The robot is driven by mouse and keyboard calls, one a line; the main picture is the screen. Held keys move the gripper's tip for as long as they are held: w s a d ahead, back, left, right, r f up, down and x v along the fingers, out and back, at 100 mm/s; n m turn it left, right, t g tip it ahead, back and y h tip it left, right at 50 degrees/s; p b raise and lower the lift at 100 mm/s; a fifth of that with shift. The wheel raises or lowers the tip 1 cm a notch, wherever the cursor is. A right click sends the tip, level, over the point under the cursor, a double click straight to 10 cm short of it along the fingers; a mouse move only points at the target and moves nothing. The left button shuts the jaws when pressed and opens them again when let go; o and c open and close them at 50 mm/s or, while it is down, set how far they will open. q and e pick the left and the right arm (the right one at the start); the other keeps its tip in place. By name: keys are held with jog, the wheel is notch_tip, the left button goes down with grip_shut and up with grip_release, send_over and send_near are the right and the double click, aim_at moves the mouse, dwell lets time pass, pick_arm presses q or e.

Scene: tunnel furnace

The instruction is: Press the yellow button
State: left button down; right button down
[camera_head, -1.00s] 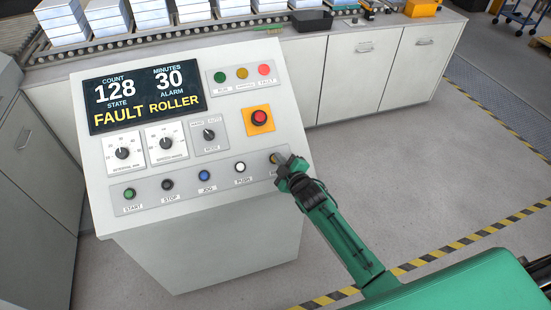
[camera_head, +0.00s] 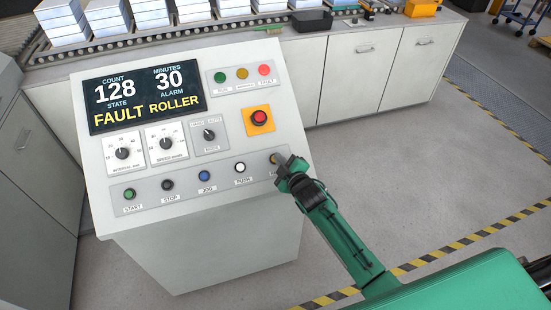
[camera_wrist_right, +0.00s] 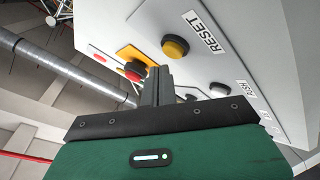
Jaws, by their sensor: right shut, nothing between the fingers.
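The yellow button (camera_wrist_right: 175,47), labelled RESET, is a round domed button on the sloped grey control panel (camera_head: 215,200). In the head view it is at the right end of the lower button row, where its yellow edge (camera_head: 274,157) shows partly behind my right gripper. My right gripper (camera_head: 284,166) is shut and empty, with its tips close to the button. In the right wrist view its fingers (camera_wrist_right: 157,82) end just below and left of the button. I cannot tell whether they touch it. My left gripper is not in view.
A white button (camera_head: 240,167) is left of my right gripper, with several other buttons further left. A red emergency button (camera_head: 259,118) on an orange plate is above. The display (camera_head: 146,95) reads FAULT ROLLER. Free floor lies to the right.

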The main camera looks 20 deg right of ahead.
jog(key=shift+f, duration=0.15)
dwell(0.4)
jog(key=shift+w+f, duration=0.25)
jog(key=shift+w+f+b, duration=0.3)
jog(key=shift+f+b, duration=0.1)
jog(key=shift+b, duration=0.25)
dwell(0.6)
dwell(0.4)
jog(key=shift+s+r+p, duration=0.6)
jog(key=shift+r+p, duration=0.15)
jog(key=shift+p, duration=0.2)
jog(key=shift+r, duration=0.1)
jog(key=shift+s+r+p, duration=0.1)
jog(key=shift+r+p, duration=0.2)
jog(key=shift+p, duration=0.15)
jog(key=s+r+p, duration=0.1)
jog(key=p, duration=0.1)
jog(key=s+r+p, duration=0.1)
jog(key=r, duration=0.1)
jog(key=shift+s+r+p, duration=0.15)
jog(key=shift+s+p, duration=0.2)
jog(key=shift+p, duration=0.05)
